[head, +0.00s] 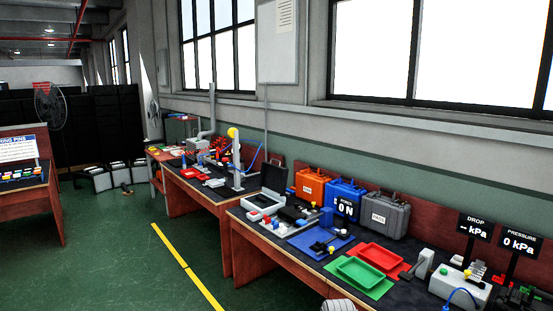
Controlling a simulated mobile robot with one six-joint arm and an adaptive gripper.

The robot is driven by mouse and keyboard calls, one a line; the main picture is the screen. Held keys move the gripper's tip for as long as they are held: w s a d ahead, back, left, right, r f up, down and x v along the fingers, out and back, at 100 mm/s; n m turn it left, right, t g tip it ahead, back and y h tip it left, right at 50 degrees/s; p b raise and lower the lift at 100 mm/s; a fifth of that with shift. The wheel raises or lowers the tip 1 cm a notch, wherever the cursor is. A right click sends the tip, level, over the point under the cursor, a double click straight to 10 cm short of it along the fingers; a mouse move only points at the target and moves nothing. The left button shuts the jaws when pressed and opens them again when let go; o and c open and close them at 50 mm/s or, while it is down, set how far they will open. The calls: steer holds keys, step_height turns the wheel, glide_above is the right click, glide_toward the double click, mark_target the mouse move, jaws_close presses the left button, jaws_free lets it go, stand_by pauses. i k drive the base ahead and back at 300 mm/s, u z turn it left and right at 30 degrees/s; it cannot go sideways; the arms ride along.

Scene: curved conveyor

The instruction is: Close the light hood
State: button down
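On the near workbench, a light-grey box (260,206) has a dark panel (274,177) standing upright at its back, like a raised lid. This looks like the light hood, standing open, but no label on it can be read. My gripper is not in view. A rounded grey ribbed shape shows at the bottom edge; I cannot tell what it is.
Orange (311,186), blue (345,195) and grey (383,214) cases stand along the wall. Red (380,256) and green (360,272) trays lie nearer. A station with DROP (476,226) and PRESSURE (518,241) signs is at right.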

mark_target(274, 177)
steer(key=u, duration=0.1)
steer(key=i, duration=2.8)
steer(key=z, duration=0.05)
